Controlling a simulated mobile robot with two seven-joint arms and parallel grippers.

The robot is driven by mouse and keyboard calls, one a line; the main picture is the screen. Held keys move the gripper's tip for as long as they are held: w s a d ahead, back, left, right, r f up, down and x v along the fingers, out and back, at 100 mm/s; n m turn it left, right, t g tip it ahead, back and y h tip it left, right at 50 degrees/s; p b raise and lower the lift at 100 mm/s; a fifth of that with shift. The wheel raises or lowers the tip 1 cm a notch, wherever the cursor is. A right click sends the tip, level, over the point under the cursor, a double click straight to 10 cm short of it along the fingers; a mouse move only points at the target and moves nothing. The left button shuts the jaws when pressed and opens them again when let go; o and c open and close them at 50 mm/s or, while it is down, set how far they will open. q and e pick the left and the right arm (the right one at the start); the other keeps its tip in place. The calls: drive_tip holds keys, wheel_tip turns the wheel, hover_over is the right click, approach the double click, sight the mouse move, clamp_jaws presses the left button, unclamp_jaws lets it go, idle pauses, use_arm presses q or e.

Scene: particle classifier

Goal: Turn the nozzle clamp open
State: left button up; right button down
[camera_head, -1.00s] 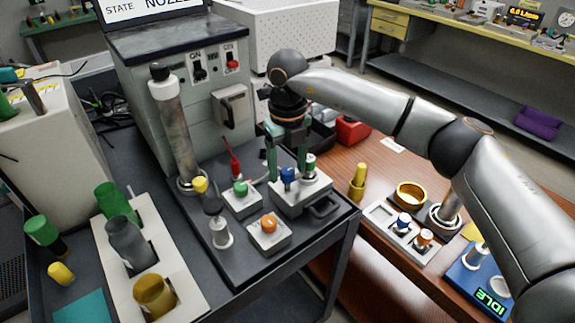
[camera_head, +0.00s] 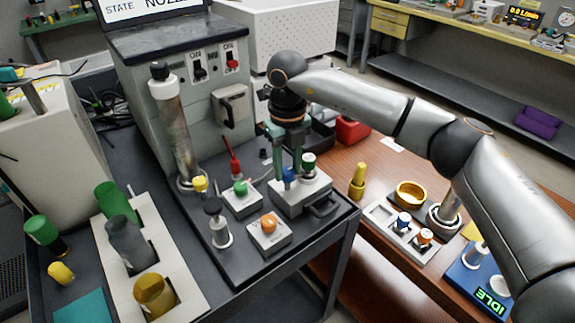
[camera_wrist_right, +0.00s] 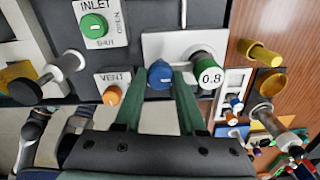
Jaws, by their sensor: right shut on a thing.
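The nozzle clamp looks to be the blue knob (camera_head: 289,174) on a pale grey block (camera_head: 316,192) with a dark handle at its front. My right gripper (camera_head: 288,172) reaches down from above, its green fingers on either side of the blue knob. In the right wrist view the blue knob (camera_wrist_right: 160,74) sits between the two fingertips (camera_wrist_right: 159,80), and the gripper is shut on it. A green nozzle (camera_wrist_right: 208,74) with a white top marked 0.8 stands on the same block, close beside one finger. My left gripper is not in view.
The INLET block with a green knob (camera_head: 240,188) and the VENT block with an orange knob (camera_head: 268,224) stand left of the gripper. A tall clear column (camera_head: 174,130) and the grey machine (camera_head: 180,60) stand behind. A yellow peg (camera_head: 358,182) stands on the wooden table.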

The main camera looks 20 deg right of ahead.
drive_tip(key=shift+n, duration=0.3)
drive_tip(key=n, duration=0.3)
drive_tip(key=shift+n, duration=0.3)
drive_tip(key=n, duration=0.4)
drive_tip(key=shift+n, duration=0.3)
drive_tip(key=n, duration=0.4)
drive_tip(key=shift+b, duration=0.35)
drive_tip(key=shift+n, duration=2.5)
drive_tip(key=c, duration=0.5)
unclamp_jaws()
